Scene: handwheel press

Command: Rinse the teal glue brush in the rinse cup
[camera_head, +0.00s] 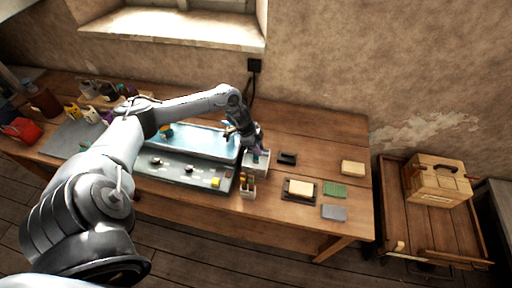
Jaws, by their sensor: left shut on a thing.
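My left gripper (255,149) points down over the table. It is shut on a thin thing, which looks like the teal glue brush (256,156); only a small teal part shows below the fingers. A pale, box-like container (261,166) stands right under the gripper and may be the rinse cup. The brush's lower end is at or in its mouth; I cannot tell how deep. My right gripper is not in view.
A small holder (247,192) with yellow and dark handles stands just in front. A blue tray (205,141) and grey board (180,176) lie to the left. A sponge dish (299,198), green pad (334,190) and grey pad (333,212) lie right.

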